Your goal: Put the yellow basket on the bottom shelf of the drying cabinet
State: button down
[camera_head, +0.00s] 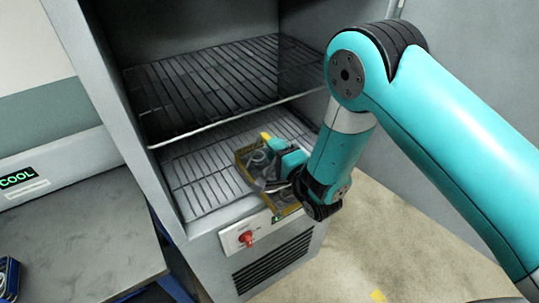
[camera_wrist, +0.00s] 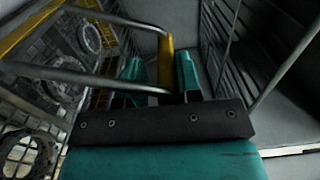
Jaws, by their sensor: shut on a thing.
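The yellow basket (camera_head: 243,169) is at the front right of the drying cabinet's bottom shelf (camera_head: 190,176). Its front end reaches the cabinet's front edge; I cannot tell whether it rests on the wires. Grey ring-shaped parts lie inside it, and rings also show in the wrist view (camera_wrist: 89,38). In the wrist view, a yellow bar of the basket (camera_wrist: 166,62) stands between my teal fingers. My gripper (camera_head: 277,151) is shut on the basket, and its fingers also show in the wrist view (camera_wrist: 160,75). My arm hides the basket's right side.
The upper wire shelf (camera_head: 215,84) is empty and lies above the basket. The bottom shelf is bare to the left. A red knob (camera_head: 246,238) and a vent (camera_head: 272,264) are on the cabinet front. A grey bench (camera_head: 75,232) with a green "COOL" sign (camera_head: 17,178) stands at left.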

jog(key=shift+w+f, duration=0.1)
jog(key=shift+f, duration=0.25)
jog(key=shift+r, duration=0.1)
jog(key=c, duration=1.2)
grip_release()
jog(key=shift+f, duration=0.2)
jog(key=shift+c, duration=0.2)
jog(key=o, duration=0.4)
jog(key=shift+o, duration=0.2)
